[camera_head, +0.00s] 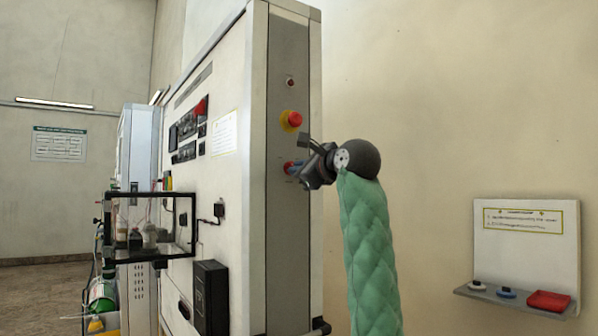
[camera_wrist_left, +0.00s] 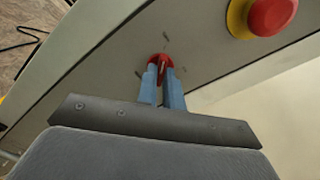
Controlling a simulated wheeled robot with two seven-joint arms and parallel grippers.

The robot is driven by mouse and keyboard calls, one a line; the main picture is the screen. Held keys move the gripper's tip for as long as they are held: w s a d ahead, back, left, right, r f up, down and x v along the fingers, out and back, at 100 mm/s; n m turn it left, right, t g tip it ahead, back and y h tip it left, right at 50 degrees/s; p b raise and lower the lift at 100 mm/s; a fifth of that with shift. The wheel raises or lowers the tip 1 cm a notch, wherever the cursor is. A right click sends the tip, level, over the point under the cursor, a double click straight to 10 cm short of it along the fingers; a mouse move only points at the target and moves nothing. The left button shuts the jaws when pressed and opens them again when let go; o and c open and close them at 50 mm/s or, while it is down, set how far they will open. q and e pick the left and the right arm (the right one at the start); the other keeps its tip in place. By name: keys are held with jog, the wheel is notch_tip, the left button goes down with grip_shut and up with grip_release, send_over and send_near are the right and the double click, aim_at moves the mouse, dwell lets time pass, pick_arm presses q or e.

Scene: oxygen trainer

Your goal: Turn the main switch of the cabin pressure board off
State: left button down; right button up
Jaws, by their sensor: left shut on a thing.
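The main switch (camera_head: 287,166) is a small red rotary knob on the grey narrow side panel of the tall cabinet, below a red mushroom button. In the left wrist view the red knob (camera_wrist_left: 161,58) sits between the blue fingertips. My left gripper (camera_head: 295,168) reaches it from the right, with the green-sleeved arm hanging below. Its blue fingers (camera_wrist_left: 163,75) are shut on the knob, one on each side. The fingers hide part of the knob, and I cannot read its exact setting. My right gripper is not in view.
A red mushroom button on a yellow base (camera_head: 292,120) sits just above the switch, also close by in the wrist view (camera_wrist_left: 268,14). A wall shelf (camera_head: 515,297) with small items stands at right. The wall between is clear.

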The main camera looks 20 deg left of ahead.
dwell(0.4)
pick_arm(q)
jog(key=c, duration=1.5)
grip_release()
jog(key=v, duration=0.7)
jog(key=shift+s+d+b, duration=0.25)
jog(key=shift+d+b, duration=0.05)
jog(key=shift+d, duration=0.05)
